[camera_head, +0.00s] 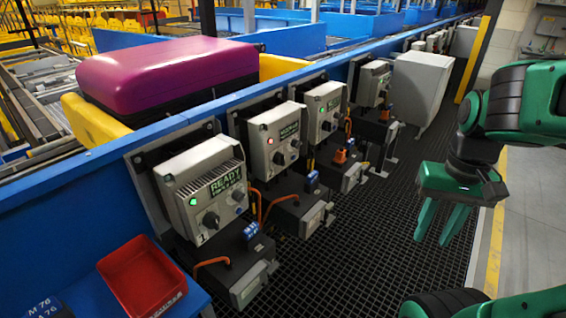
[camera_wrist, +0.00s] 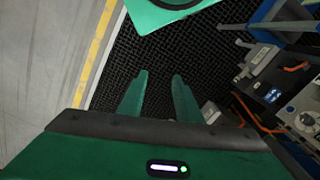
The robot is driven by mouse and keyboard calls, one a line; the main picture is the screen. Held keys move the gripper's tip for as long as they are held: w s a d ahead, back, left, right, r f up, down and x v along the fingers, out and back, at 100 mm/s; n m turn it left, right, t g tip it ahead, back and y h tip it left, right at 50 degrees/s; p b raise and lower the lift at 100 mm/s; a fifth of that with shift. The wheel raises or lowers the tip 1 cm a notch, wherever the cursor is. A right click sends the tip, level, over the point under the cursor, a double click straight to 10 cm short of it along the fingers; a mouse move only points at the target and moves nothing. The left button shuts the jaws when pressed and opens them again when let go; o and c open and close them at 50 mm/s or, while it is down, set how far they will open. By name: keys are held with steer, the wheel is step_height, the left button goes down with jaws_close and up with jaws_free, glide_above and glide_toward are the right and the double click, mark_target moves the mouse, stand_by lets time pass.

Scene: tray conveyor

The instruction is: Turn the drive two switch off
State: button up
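The second drive box from the front (camera_head: 272,135), which I take as drive two, is grey and hangs on the blue conveyor side. It has a red lamp (camera_head: 270,141), a small dark display and two dark round knobs: one low in the middle (camera_head: 279,158) and one to its right (camera_head: 295,144). Their exact settings are too small to read. My gripper (camera_head: 440,222) is open and empty, pointing down over the black grating, well to the right of the drives. Its two green fingers also show apart in the wrist view (camera_wrist: 160,97).
The nearest drive (camera_head: 205,185) reads READY with a green light; more drives (camera_head: 324,110) line the conveyor behind. A red bin (camera_head: 142,277) is at the front left. A purple case (camera_head: 165,72) rests on the conveyor. The grating (camera_head: 350,225) between is clear.

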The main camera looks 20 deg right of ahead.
steer(key=o, duration=0.4)
steer(key=shift+s, duration=0.1)
steer(key=shift+o, duration=0.9)
steer(key=shift+s+r, duration=0.2)
steer(key=shift+s, duration=0.05)
steer(key=m+t+y, duration=1.1)
steer(key=m+t, duration=0.3)
steer(key=m, duration=0.5)
glide_toward(283, 161)
steer(key=x, duration=0.9)
steer(key=shift+w+d+f, duration=0.1)
steer(key=shift+w+f, duration=0.3)
steer(key=shift+w, duration=0.2)
steer(key=c, duration=1.1)
